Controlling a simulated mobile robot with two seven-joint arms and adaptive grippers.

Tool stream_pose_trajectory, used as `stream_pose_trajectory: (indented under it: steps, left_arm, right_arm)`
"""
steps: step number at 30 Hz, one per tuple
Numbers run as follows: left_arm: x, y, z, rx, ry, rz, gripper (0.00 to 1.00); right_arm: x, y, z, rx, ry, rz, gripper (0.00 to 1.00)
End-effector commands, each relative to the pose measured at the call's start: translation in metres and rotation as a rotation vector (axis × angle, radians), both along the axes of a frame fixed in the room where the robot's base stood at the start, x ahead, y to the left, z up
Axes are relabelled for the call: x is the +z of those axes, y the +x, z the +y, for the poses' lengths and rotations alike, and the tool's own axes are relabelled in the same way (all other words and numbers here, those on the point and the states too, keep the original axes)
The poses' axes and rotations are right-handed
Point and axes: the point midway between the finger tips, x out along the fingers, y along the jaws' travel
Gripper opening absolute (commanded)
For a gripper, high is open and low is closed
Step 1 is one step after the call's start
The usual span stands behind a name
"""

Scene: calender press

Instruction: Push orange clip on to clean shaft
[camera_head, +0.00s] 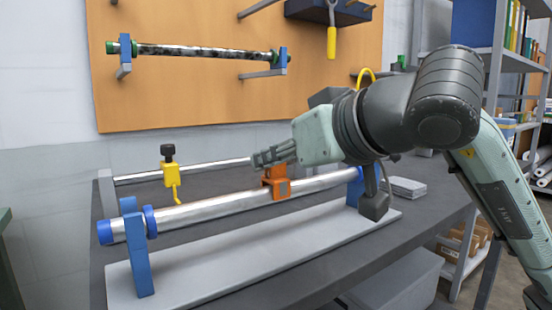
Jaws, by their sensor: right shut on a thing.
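The clean shaft (220,205) is a shiny bar with blue ends, lying across blue supports (138,245) on a pale base plate. The orange clip (277,187) is at the shaft, right of its middle, and looks seated over the top of it; whether it is fully pressed on I cannot tell. My right gripper (264,158) comes in from the right, its fingers shut on the clip's upper part. The fingers partly cover the top of the clip. My left gripper is not in view.
A yellow clamp with a black knob (171,173) sits on a thin rail behind the shaft. A speckled, dirty-looking shaft (200,52) hangs on the orange wall board (200,100). A grey block (373,205) stands by the shaft's right end. Shelves (500,62) stand at right.

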Motion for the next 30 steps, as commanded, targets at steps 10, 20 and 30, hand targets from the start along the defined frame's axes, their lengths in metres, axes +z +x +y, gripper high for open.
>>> stream_pose_trajectory:
  steps: [10, 20, 30]
  left_arm:
    - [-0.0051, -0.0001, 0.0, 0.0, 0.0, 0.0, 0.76]
    - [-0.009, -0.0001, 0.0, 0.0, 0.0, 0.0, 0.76]
    - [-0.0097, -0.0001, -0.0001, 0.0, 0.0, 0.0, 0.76]
  right_arm:
    - [-0.0034, 0.0002, -0.0002, -0.001, 0.0, -0.001, 0.0]
    - [-0.0061, 0.0002, -0.0003, -0.001, 0.0, -0.001, 0.0]
    - [-0.0079, 0.0001, -0.0002, -0.001, -0.001, 0.003, 0.24]
